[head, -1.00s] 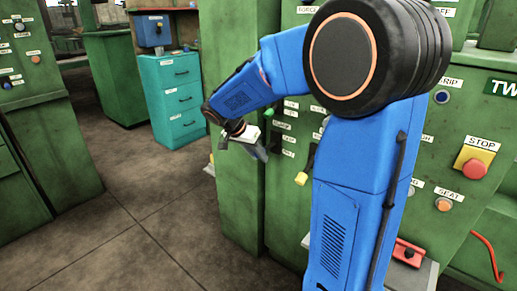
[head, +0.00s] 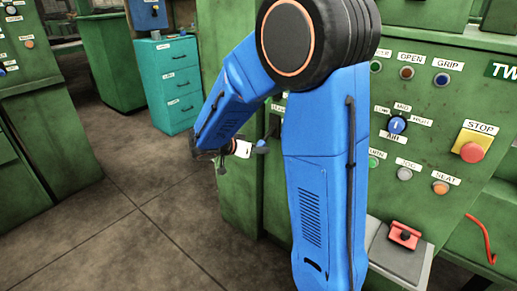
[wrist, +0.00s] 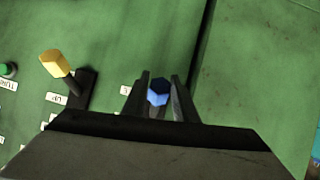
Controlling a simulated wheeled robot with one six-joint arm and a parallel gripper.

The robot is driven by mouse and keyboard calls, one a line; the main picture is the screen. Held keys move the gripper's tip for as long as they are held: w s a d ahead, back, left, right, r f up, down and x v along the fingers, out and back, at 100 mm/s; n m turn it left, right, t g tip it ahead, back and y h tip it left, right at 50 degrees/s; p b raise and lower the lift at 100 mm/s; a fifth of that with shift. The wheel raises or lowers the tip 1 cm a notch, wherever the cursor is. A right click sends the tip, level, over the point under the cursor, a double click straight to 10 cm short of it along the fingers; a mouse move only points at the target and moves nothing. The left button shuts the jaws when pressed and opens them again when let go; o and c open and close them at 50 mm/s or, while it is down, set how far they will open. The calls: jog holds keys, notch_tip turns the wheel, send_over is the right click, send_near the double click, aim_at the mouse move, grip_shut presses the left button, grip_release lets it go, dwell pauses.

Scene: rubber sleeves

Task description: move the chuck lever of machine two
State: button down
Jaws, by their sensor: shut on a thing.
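Machine two is the green cabinet (head: 455,120) with a partly cut-off "TW" sign at the right of the head view. My gripper (wrist: 160,82) is shut on a blue-knobbed lever (wrist: 158,95) on the green panel, one finger on each side of the knob. In the head view, my gripper (head: 250,148) is beside the machine's left part, with the blue knob (head: 262,143) at its tip. A yellow-knobbed lever (wrist: 56,65) stands left of it in the wrist view, apart from the fingers. The label by the blue lever is mostly hidden, so I cannot read its name.
The panel has buttons, a blue-and-white dial (head: 397,125) and a red stop button (head: 472,152). A red-handled part (head: 404,236) sits on a grey ledge. A teal drawer cabinet (head: 168,85) stands at the back left. The floor (head: 120,220) at left is clear.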

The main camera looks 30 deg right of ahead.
jog(key=shift+f, duration=0.1)
jog(key=c, duration=1.4)
grip_release()
jog(key=shift+c, duration=0.2)
jog(key=shift+a, duration=0.1)
jog(key=v, duration=1.7)
